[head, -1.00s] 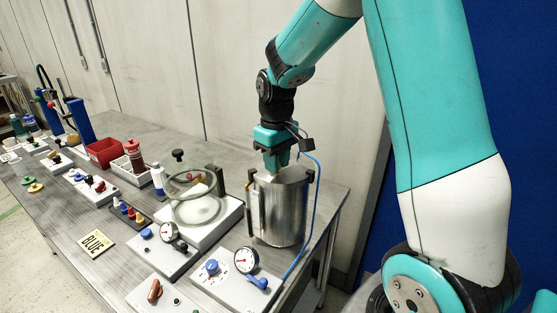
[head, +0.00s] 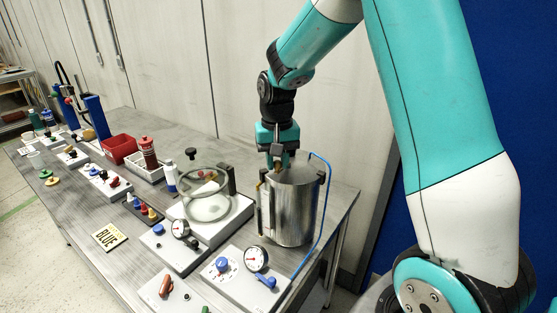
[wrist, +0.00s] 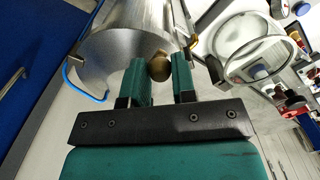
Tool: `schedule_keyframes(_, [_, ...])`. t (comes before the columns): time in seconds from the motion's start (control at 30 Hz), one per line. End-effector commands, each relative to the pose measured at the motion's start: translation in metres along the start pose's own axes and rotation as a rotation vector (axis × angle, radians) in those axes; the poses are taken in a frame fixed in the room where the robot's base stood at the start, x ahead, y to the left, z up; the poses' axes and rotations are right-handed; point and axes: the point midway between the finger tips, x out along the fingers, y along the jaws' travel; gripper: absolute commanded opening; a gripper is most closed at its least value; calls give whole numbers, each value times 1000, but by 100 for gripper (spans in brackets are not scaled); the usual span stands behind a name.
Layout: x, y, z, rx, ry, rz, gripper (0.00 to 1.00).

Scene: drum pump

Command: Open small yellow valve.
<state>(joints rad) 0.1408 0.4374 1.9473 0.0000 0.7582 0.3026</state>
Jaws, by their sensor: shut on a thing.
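A small round brass-yellow knob (wrist: 159,68), which looks like the small yellow valve, sits beside the steel pot in the wrist view. My gripper (wrist: 160,80) has one green finger on each side of it. In the head view my gripper (head: 279,166) points down at the upper left rim of the pot, with a bit of the brass-yellow knob (head: 278,164) showing at the fingertips. The fingers are shut on the knob. Its stem and how far it is turned are hidden.
The steel pot (head: 293,212) has dark side brackets and a blue hose (head: 324,200). Left of it stands a glass-lidded chamber (head: 207,210). In front are gauge panels (head: 249,278). A red bin (head: 118,148) and bottles stand farther left. A wall is behind.

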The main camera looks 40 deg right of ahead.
Motion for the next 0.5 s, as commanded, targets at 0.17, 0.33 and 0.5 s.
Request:
schedule_keyframes(0.17, [-1,-1,-1,10,4,-1,1])
schedule_keyframes(0.33, [-1,-1,-2,10,5,-2,1])
schedule_keyframes(0.5, [-1,-1,-1,9,5,-2,43])
